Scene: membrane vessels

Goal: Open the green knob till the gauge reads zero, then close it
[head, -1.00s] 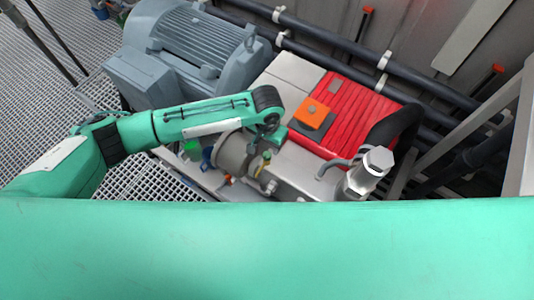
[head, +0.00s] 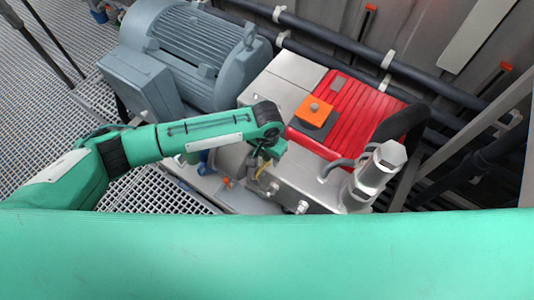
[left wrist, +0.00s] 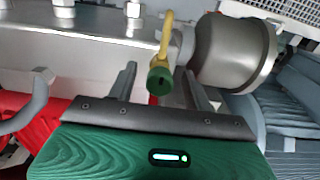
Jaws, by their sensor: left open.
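The green knob (left wrist: 160,80) sits at the end of a bent yellow stem (left wrist: 166,35) in the left wrist view. My left gripper (left wrist: 161,84) is open, with one dark finger on each side of the knob in the picture. I cannot tell whether either finger touches it. In the head view my left gripper (head: 262,163) is small and partly hidden by its wrist, at the front of the metal pump block (head: 300,180). The yellow stem (head: 263,171) shows there beside it. I can make out no gauge face. My right gripper is not in view.
A grey motor (head: 190,50) stands behind my left arm. A red ribbed cover (head: 357,110) with an orange-topped box (head: 314,110) lies on the block. A steel fitting (head: 378,170) stands at the right, and a grey cylinder (left wrist: 235,50) is close to the gripper.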

